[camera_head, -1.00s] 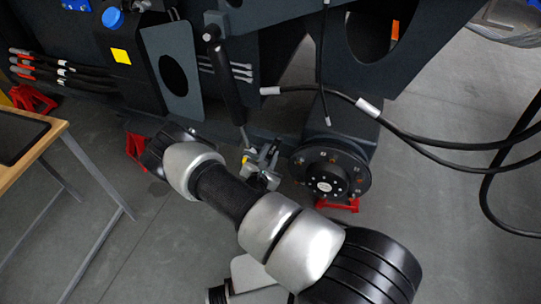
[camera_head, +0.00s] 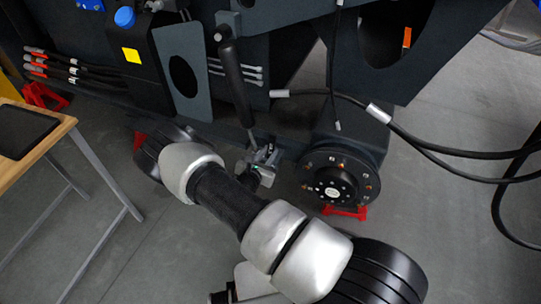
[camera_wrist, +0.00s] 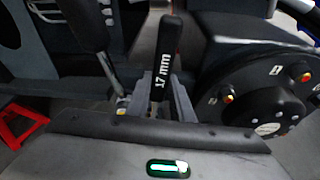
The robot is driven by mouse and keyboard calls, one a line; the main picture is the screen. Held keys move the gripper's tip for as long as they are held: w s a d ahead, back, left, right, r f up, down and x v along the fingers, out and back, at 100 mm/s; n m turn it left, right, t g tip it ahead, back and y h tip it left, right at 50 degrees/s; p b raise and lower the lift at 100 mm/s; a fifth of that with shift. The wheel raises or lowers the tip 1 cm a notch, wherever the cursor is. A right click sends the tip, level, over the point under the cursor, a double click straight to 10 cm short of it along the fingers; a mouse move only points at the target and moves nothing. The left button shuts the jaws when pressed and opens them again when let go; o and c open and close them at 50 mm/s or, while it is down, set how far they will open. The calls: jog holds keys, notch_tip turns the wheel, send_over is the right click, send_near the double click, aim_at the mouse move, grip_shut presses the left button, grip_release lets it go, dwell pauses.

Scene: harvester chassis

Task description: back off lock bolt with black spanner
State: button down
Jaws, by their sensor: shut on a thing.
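My gripper (camera_wrist: 165,98) is shut on the black spanner (camera_wrist: 167,48), whose dark handle with "17 mm" in white letters stands up between the fingers in the wrist view. In the head view my gripper (camera_head: 264,158) is small, below the cylinder rod and left of the round hub. The spanner's working end is hidden in the wrist view. I cannot make out the lock bolt, nor whether the spanner touches it.
A black cylinder (camera_head: 236,85) with a thin rod runs down beside my gripper. The round hub (camera_head: 333,182) with bolts is close on the right. Black hoses (camera_head: 450,153) hang at right. A wooden table (camera_head: 52,138) stands at left; the floor between is clear.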

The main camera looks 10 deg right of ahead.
jog(key=shift+w+a+n+g+h+b, duration=0.3)
jog(key=shift+w+a+n+b, duration=0.4)
jog(key=shift+a, duration=0.25)
jog(key=shift+w+a+f+n+h+b, duration=0.1)
jog(key=shift+w+a+n+h+b, duration=0.1)
jog(key=shift+w+a+n+b, duration=0.5)
jog(key=shift+w+a+f+n+h+b, duration=0.1)
jog(key=shift+w+a+h+b, duration=0.1)
jog(key=shift+a+b, duration=0.55)
jog(key=shift+d, duration=0.25)
jog(key=shift+b, duration=0.35)
